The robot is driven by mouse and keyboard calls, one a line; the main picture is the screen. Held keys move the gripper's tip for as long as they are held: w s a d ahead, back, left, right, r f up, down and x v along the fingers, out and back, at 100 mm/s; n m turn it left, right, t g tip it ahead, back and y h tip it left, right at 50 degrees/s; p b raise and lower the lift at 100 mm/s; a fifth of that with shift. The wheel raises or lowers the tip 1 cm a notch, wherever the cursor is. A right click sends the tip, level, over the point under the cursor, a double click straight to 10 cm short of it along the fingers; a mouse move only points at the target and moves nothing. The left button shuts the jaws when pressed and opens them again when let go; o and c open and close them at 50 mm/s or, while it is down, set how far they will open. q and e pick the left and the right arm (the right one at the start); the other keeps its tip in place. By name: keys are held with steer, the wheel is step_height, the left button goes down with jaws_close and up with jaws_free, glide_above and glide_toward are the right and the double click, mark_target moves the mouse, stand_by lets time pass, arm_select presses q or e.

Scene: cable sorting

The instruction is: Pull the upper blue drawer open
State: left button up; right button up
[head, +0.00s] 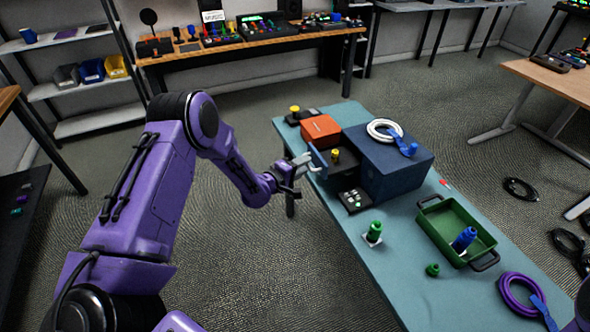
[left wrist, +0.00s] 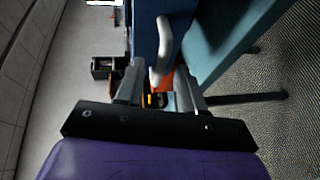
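The dark blue drawer box (head: 392,172) stands on the teal table. A blue drawer front (head: 318,160) stands out from its left side, with a gap between front and box, so a drawer appears pulled out. A yellow-topped item (head: 335,155) shows in or beside that gap; I cannot tell which. My left gripper (head: 302,162) is at the drawer front's grey handle. In the left wrist view the pale curved handle (left wrist: 160,50) lies ahead of and between the spread fingers of my left gripper (left wrist: 160,82). Contact is unclear. My right gripper is not in view.
A white cable coil with a blue connector (head: 384,131) lies on the box. An orange box (head: 320,129) and a black button panel (head: 354,199) are close by. A green tray (head: 440,212) and purple cable (head: 512,290) lie farther right on the teal table (head: 385,265).

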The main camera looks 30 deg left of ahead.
arm_select(q)
steer(key=v, duration=0.9)
steer(key=shift+s+b, duration=0.2)
steer(key=shift+b, duration=0.25)
